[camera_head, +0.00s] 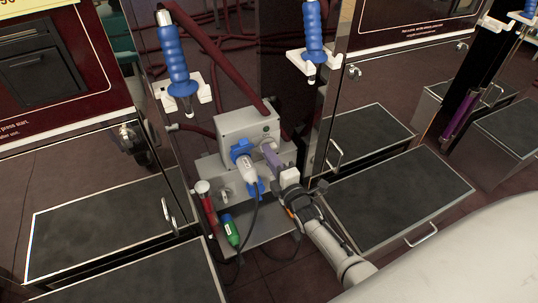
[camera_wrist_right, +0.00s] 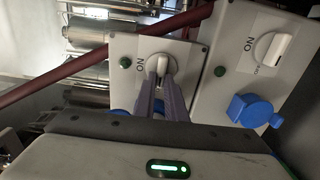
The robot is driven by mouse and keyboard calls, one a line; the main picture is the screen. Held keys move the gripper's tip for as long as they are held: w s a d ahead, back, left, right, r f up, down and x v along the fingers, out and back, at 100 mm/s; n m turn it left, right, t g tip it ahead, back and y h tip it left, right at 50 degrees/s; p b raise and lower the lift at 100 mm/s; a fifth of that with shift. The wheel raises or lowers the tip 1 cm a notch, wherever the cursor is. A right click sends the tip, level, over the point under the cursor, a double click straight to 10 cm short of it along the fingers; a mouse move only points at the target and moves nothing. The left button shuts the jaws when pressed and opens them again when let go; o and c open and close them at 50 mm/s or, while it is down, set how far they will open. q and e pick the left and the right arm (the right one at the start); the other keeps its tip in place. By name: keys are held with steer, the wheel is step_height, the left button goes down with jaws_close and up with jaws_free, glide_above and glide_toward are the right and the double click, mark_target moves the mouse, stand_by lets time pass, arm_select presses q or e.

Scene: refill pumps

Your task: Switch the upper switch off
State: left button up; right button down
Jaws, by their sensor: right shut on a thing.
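The upper switch is a white rotary knob (camera_wrist_right: 161,66) on a grey box, with a printed "ON" and a dark green button beside it in the right wrist view. The same grey box (camera_head: 237,124) shows in the head view, low between two pillars. My right gripper (camera_head: 270,157) reaches it from the lower right, and its purple fingers (camera_wrist_right: 161,88) are shut on the knob, one on each side. The fingers hide part of the knob, so its exact setting is hard to read. My left gripper is not in view.
A second box (camera_wrist_right: 265,60) has its own white knob (camera_wrist_right: 270,50) and a blue cap (camera_wrist_right: 254,110). A white-and-blue plug (camera_head: 245,165) with a dark cable sits beside my right gripper. Blue-handled nozzles (camera_head: 174,55) hang above. A dark red hose (camera_head: 215,55) runs behind the box.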

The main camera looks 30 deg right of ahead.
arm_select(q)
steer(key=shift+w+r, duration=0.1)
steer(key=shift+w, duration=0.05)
arm_select(e)
steer(key=c, duration=1.8)
jaws_free()
steer(key=shift+c, duration=0.2)
steer(key=shift+o, duration=0.2)
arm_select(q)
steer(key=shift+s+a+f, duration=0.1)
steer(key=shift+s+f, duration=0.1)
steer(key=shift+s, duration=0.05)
arm_select(e)
steer(key=shift+s, duration=0.1)
